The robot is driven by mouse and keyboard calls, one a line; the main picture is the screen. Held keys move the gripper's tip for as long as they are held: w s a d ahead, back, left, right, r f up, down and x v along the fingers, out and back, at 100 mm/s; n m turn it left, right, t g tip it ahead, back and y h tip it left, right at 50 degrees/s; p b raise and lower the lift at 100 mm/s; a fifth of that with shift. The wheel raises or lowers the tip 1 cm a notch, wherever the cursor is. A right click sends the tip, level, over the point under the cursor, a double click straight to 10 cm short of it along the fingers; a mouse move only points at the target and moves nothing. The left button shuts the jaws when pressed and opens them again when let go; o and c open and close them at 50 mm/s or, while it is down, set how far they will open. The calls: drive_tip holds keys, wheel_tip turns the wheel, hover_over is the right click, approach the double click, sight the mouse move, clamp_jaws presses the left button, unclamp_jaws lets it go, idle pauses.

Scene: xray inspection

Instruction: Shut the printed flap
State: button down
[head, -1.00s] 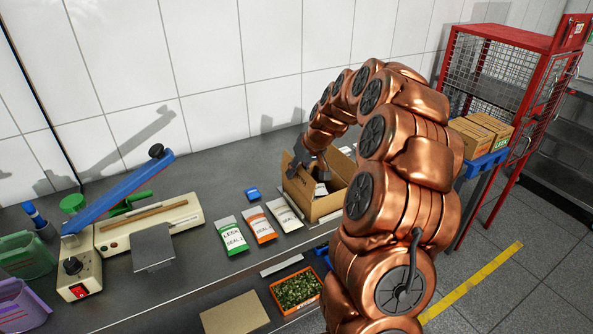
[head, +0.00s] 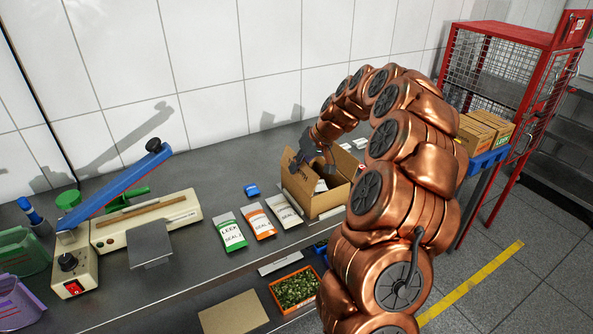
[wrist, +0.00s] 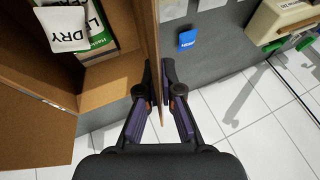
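An open brown cardboard box (head: 320,207) stands on the grey counter, with bags inside. Its printed flap (head: 291,166) stands up on the left side, with dark lettering partly visible. My gripper (head: 306,152) is at the top of this flap. In the wrist view, the flap (wrist: 157,30) is seen nearly edge-on and runs between the two fingers of my gripper (wrist: 157,78), which look closed on it. A bag marked DRY (wrist: 66,27) and a green-and-white packet (wrist: 100,25) show inside the box. My arm hides part of the box's right side.
Several labelled pouches (head: 257,222) and a small blue item (head: 251,190) lie left of the box. A heat sealer (head: 150,222) with a blue lever stands further left. The tiled wall is behind. A red wire cage (head: 500,70) stands right.

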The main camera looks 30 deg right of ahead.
drive_tip(key=shift+d+f+m+t+y+b, duration=0.2)
drive_tip(key=shift+d+y+b, duration=0.1)
drive_tip(key=shift+y+b, duration=0.5)
drive_tip(key=shift+d+f+m+t+y+b, duration=0.25)
drive_tip(key=shift+y+b, duration=0.4)
drive_tip(key=shift+y, duration=0.35)
drive_tip(key=shift+d+f+m+t+y+b, duration=0.1)
drive_tip(key=shift+d+f+m+y+b, duration=0.2)
drive_tip(key=shift+y+b, duration=0.5)
drive_tip(key=shift+r, duration=0.15)
drive_tip(key=c, duration=1.8)
unclamp_jaws()
drive_tip(key=shift+c, duration=0.2)
drive_tip(key=o, duration=0.5)
drive_tip(key=shift+d, duration=0.1)
